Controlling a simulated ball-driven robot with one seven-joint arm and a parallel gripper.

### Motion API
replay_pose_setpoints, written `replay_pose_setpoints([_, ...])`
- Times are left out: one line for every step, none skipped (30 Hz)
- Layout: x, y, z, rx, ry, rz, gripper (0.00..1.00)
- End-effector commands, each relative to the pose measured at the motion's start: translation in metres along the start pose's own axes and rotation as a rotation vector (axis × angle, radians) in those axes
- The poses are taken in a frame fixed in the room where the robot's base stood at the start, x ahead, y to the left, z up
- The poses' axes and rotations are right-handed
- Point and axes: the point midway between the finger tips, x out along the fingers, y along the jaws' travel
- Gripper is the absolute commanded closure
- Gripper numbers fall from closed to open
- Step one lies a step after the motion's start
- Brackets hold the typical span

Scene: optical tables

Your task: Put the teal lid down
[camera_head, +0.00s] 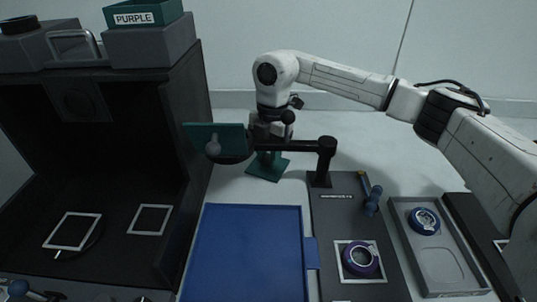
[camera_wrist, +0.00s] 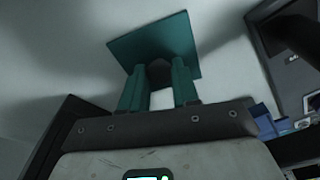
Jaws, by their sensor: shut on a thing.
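The teal lid (camera_head: 266,170) is a flat square plate below my gripper (camera_head: 266,152), behind the blue mat in the head view. In the wrist view the lid (camera_wrist: 150,42) spreads beyond the two teal fingers of my gripper (camera_wrist: 160,82). The fingers are shut on a dark knob (camera_wrist: 159,74) at the lid's middle. The lid looks tilted in the head view. I cannot tell whether its underside touches the white table. The knob is hidden in the head view.
A black post with a side arm (camera_head: 325,155) stands just right of the lid. A teal panel (camera_head: 198,133) with a grey ball is at the arm's left end. A dark open cabinet (camera_head: 190,120) stands left. The blue mat (camera_head: 247,250) is bare. A grey tray (camera_head: 400,215) lies right.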

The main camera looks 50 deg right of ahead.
Motion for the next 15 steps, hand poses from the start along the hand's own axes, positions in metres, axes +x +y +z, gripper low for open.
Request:
replay_pose_setpoints([-0.0011, 0.0001, 0.0004, 0.001, -0.001, 0.001, 1.0])
replay_pose_setpoints([-0.0013, 0.0, 0.0005, 0.001, -0.001, 0.001, 1.0])
replay_pose_setpoints([-0.0013, 0.0, 0.0005, 0.001, -0.001, 0.001, 1.0])
replay_pose_setpoints([-0.0013, 0.0, 0.0005, 0.001, -0.001, 0.001, 1.0])
replay_pose_setpoints([-0.0012, -0.0001, 0.0005, 0.001, -0.001, 0.001, 1.0])
replay_pose_setpoints([-0.0007, -0.0001, 0.0005, 0.001, -0.001, 0.001, 1.0])
replay_pose_setpoints([0.0, -0.0001, 0.0006, 0.001, -0.001, 0.001, 1.0])
replay_pose_setpoints([0.001, -0.0001, 0.0007, 0.001, -0.001, 0.0, 1.0])
replay_pose_setpoints([0.0016, 0.0, 0.0008, 0.001, -0.001, 0.001, 0.69])
replay_pose_setpoints([0.0011, 0.0, 0.0007, 0.001, -0.001, 0.001, 0.66])
replay_pose_setpoints([0.001, 0.0, 0.0007, 0.001, -0.001, 0.001, 0.63])
replay_pose_setpoints([0.001, 0.0, 0.0007, 0.001, -0.001, 0.001, 0.59])
replay_pose_setpoints([0.001, 0.0, 0.0007, 0.001, -0.001, 0.001, 0.56])
replay_pose_setpoints([0.001, 0.0, 0.0007, 0.001, -0.001, 0.001, 0.54])
replay_pose_setpoints([0.001, 0.0, 0.0007, 0.001, -0.001, 0.001, 0.5])
